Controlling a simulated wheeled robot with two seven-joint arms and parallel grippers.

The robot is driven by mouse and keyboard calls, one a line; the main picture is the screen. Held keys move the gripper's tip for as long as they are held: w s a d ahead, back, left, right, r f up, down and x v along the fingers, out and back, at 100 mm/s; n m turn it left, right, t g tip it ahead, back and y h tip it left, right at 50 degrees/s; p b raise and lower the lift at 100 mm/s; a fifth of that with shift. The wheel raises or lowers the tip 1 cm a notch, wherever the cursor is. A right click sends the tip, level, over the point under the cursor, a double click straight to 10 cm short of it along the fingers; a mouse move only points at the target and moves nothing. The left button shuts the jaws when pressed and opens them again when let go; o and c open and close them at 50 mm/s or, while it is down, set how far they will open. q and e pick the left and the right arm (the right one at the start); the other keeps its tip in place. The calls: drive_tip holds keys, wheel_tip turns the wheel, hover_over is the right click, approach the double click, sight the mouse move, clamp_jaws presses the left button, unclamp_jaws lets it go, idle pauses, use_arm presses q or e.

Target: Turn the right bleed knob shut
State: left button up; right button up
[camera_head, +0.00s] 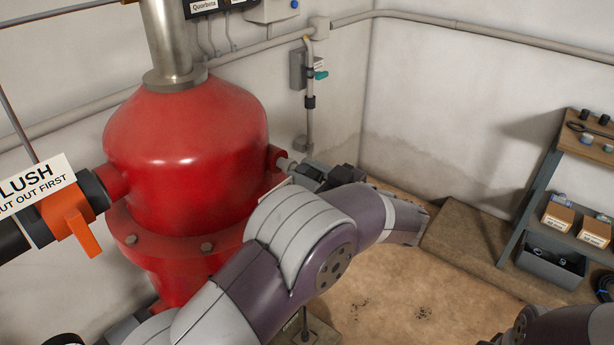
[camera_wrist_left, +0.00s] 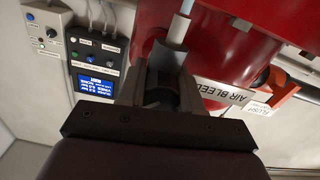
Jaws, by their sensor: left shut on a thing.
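The red filter vessel (camera_head: 185,135) stands at the left of the head view. A short pipe stub sticks out of its right side. A grey stem (camera_wrist_left: 172,52) runs from there to the vessel. An AIR BLEED label (camera_wrist_left: 225,92) sits beside it. My right gripper is not visible; only part of my right arm shows.
An orange flush valve handle (camera_head: 75,225) with a sign (camera_head: 38,185) is on the vessel's left. A grey pipe (camera_head: 445,20) runs along the wall. A shelf (camera_head: 540,185) with small boxes stands at the right. A control box (camera_wrist_left: 97,60) with a blue display is in the wrist view.

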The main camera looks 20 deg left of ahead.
use_arm(q)
drive_tip(key=n+b, duration=0.3)
drive_tip(key=n, duration=0.1)
drive_tip(key=shift+r+n+b, duration=0.15)
drive_tip(key=shift+n+b, duration=0.65)
drive_tip(key=shift+n, duration=0.2)
drive_tip(key=shift+r, duration=0.1)
drive_tip(key=o, duration=1)
drive_tip(key=shift+o, duration=0.2)
drive_tip(key=shift+s, duration=0.1)
drive_tip(key=v, duration=1.2)
drive_tip(key=shift+d, duration=0.25)
